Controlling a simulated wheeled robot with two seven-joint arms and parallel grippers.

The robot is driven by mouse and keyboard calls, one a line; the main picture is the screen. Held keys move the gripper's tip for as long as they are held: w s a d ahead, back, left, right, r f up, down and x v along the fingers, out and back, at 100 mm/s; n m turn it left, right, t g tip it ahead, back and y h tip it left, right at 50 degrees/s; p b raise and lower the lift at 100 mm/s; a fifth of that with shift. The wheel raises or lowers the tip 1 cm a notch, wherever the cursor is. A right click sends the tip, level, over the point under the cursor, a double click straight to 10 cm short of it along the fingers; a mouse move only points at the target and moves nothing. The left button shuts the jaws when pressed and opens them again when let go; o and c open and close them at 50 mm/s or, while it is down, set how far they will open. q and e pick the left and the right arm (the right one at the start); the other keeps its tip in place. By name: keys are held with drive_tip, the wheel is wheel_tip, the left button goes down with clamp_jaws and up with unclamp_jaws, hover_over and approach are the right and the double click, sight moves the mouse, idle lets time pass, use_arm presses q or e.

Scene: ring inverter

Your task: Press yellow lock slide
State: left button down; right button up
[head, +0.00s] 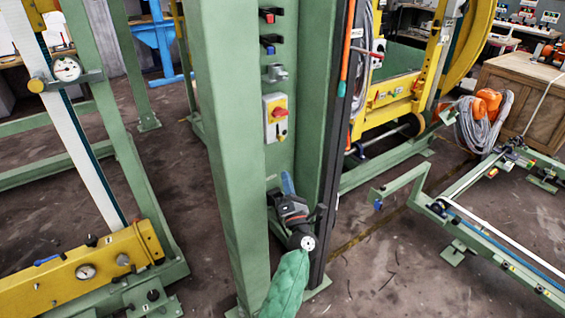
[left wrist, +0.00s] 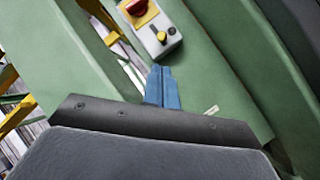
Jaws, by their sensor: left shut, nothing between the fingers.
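A small light grey control box (head: 276,118) is fixed to the green column, with a red knob (head: 279,113) on a yellow plate and a small yellow piece (head: 281,137) below. The left wrist view shows the same red knob (left wrist: 137,6) and yellow piece (left wrist: 162,37), with a black part beside it. I cannot tell for sure that this yellow piece is the lock slide. My left gripper (head: 287,183) is below the box, apart from it, its blue fingers pointing up. In the left wrist view the fingers (left wrist: 162,87) are shut and empty. My right gripper is not in view.
The green column (head: 229,150) has a flange along its left side. Red and blue levers (head: 268,30) sit above the box. A dark upright rail with an orange rod (head: 348,45) stands to the right. A yellow gauge beam (head: 85,270) is at lower left.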

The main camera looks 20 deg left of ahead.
use_arm(q)
drive_tip(key=p, duration=0.2)
approach(280, 138)
drive_tip(key=w+a, duration=0.3)
drive_tip(key=shift+p+x, duration=0.45)
drive_tip(key=shift+x, duration=0.8)
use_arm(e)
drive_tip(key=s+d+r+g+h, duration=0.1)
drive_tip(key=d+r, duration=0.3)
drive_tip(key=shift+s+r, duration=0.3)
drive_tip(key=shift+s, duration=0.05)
use_arm(q)
drive_tip(key=shift+s+d+r, duration=0.1)
drive_tip(key=shift+r, duration=0.1)
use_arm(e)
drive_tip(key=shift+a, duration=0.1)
use_arm(q)
drive_tip(key=shift+r, duration=0.15)
wheel_tip(280, 138, up, 3)
drive_tip(key=shift+p, duration=0.95)
drive_tip(key=shift+r, duration=0.2)
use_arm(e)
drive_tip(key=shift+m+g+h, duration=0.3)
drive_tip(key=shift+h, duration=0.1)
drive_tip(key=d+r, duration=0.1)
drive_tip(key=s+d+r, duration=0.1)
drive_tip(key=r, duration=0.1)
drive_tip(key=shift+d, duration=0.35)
use_arm(q)
drive_tip(key=shift+f, duration=0.1)
